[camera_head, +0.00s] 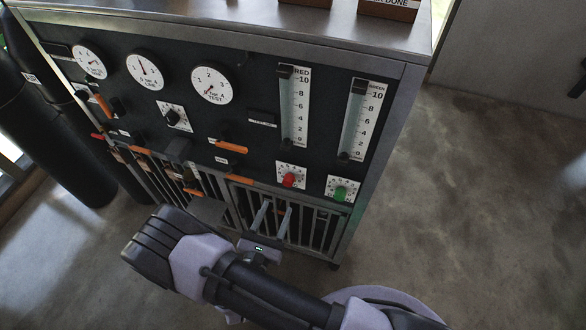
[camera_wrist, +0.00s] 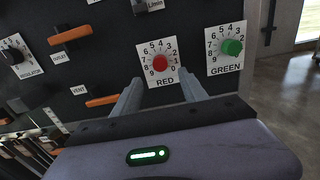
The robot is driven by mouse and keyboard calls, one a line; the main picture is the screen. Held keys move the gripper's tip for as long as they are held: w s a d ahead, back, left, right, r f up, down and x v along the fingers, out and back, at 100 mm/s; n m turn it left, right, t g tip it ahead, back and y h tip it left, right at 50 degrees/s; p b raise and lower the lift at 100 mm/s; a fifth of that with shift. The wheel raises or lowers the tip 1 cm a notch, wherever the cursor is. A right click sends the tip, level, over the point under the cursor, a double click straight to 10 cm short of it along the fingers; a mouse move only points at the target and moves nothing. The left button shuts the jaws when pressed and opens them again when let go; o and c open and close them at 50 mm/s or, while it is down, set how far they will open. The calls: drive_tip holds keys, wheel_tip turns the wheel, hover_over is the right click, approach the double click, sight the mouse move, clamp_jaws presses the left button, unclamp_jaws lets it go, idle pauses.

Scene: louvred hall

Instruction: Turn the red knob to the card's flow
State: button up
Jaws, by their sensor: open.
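The red knob (camera_head: 289,180) sits on a white dial plate marked RED, low on the dark panel. In the wrist view the red knob (camera_wrist: 160,63) shows numbers around it; I cannot make out its pointer setting. The RED flow tube (camera_head: 293,110) with a numbered scale stands above it. My gripper (camera_head: 273,213) is open and empty, below and in front of the red knob, apart from it. In the wrist view its fingers (camera_wrist: 161,88) point at the RED plate, one toward each side of it. No readable flow card is in view.
The green knob (camera_head: 340,193) is close on the right, under the GREEN flow tube (camera_head: 357,120). Orange levers (camera_head: 231,146) and round gauges (camera_head: 211,85) are to the left. A box labelled DONE (camera_head: 389,9) stands on the cabinet top. Floor at right is clear.

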sight(287, 184)
drive_tip(key=shift+b+x, duration=0.3)
drive_tip(key=shift+x, duration=4.65)
clamp_jaws()
